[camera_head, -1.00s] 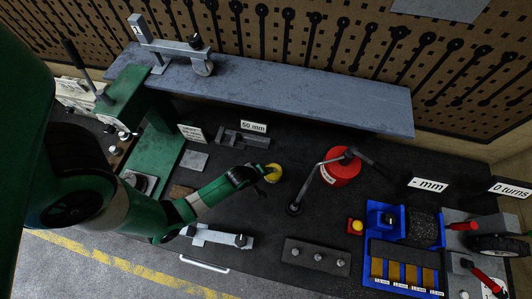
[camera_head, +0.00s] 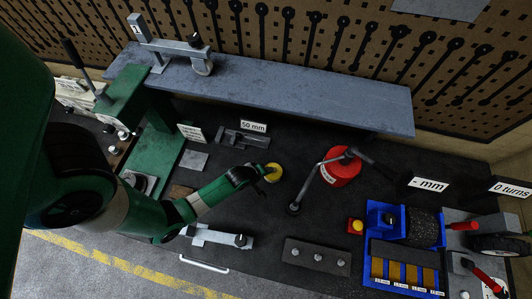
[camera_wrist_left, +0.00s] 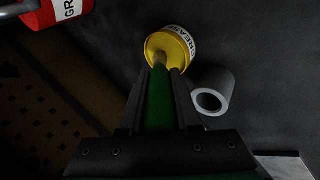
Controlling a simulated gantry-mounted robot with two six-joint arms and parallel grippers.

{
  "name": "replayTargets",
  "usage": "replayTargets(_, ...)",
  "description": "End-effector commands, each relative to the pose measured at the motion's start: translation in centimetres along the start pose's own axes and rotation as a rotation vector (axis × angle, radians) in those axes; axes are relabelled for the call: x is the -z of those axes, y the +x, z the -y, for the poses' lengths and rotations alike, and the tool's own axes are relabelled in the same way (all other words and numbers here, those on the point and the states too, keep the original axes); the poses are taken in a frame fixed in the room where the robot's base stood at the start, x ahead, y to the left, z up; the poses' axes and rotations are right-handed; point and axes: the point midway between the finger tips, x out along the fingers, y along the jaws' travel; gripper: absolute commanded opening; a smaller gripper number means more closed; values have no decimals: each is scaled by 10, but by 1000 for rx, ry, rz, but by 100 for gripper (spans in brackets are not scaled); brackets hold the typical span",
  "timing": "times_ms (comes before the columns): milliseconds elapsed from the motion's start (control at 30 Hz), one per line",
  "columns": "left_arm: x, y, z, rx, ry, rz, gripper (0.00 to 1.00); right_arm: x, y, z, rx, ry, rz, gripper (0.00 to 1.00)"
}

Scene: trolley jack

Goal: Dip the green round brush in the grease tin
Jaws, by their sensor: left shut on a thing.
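The grease tin is a small yellow round tin (camera_head: 273,173) on the dark bench top. In the left wrist view the tin (camera_wrist_left: 180,48) lies straight ahead of the fingers, its white label reading GREASE. My left gripper (camera_head: 258,173) is right beside the tin in the head view. In the left wrist view its fingers (camera_wrist_left: 157,85) are shut on the green round brush (camera_wrist_left: 158,105). My right gripper is not in view.
A red grease can (camera_head: 342,172) with a spout and lever stands right of the tin. A grey hollow cylinder (camera_wrist_left: 212,91) stands close to the tin. A grey shelf (camera_head: 280,88) runs behind. A blue tray (camera_head: 400,250) is at the right.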

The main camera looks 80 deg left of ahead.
Motion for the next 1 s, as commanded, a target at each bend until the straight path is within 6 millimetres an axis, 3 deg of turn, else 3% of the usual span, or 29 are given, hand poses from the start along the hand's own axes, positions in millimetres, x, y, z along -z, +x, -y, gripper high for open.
replayTargets(333, 0, -3, 0, 6, 0, 1, 0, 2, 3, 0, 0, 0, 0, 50)
replayTargets(600, 4, -25, -15, 3, 0, 1, 0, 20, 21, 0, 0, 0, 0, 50)
replayTargets(1000, 9, -51, -34, 0, 0, 0, 0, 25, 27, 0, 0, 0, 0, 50)
